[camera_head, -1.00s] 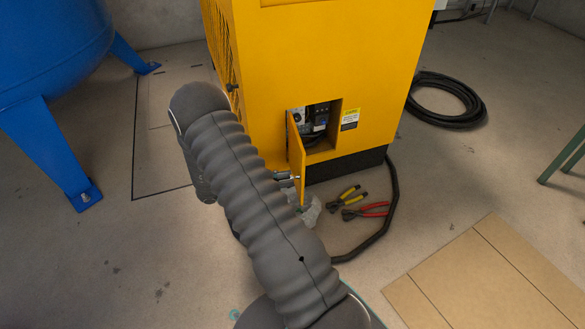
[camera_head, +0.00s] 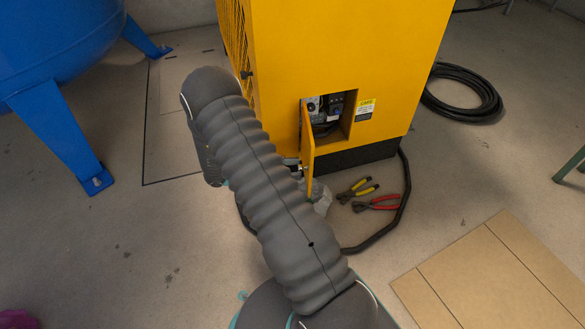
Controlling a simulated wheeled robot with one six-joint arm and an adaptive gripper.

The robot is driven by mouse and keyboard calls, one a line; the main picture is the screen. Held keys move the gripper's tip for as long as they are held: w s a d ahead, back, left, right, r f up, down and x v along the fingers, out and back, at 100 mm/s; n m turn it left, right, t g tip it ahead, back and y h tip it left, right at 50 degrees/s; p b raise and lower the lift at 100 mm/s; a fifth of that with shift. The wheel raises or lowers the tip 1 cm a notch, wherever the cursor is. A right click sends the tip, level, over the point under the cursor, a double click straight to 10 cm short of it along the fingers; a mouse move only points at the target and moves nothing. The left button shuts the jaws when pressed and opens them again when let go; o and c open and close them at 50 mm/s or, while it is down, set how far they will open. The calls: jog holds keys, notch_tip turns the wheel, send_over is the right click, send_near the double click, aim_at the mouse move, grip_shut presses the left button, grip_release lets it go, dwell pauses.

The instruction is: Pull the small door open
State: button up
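The small yellow door (camera_head: 307,143) stands swung out from the front of the yellow cabinet (camera_head: 330,50). Its opening (camera_head: 328,117) shows dark components and wiring inside. My arm crosses the middle of the view and hides much of the area left of the door. A small part of my gripper (camera_head: 291,165) shows beside the lower left of the door. It looks close to the door, but I cannot tell whether it touches or grips it. The fingertips are mostly hidden.
Yellow-handled pliers (camera_head: 357,190) and red-handled pliers (camera_head: 376,203) lie on the floor near a black cable (camera_head: 400,205). A coiled black hose (camera_head: 462,93) lies at right. A blue tank (camera_head: 60,40) on legs stands at left. Cardboard sheets (camera_head: 500,275) lie at lower right.

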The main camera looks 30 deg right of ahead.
jog(key=shift+a, duration=0.1)
jog(key=v, duration=1.1)
jog(key=shift+w+a, duration=0.25)
jog(key=shift+a, duration=0.1)
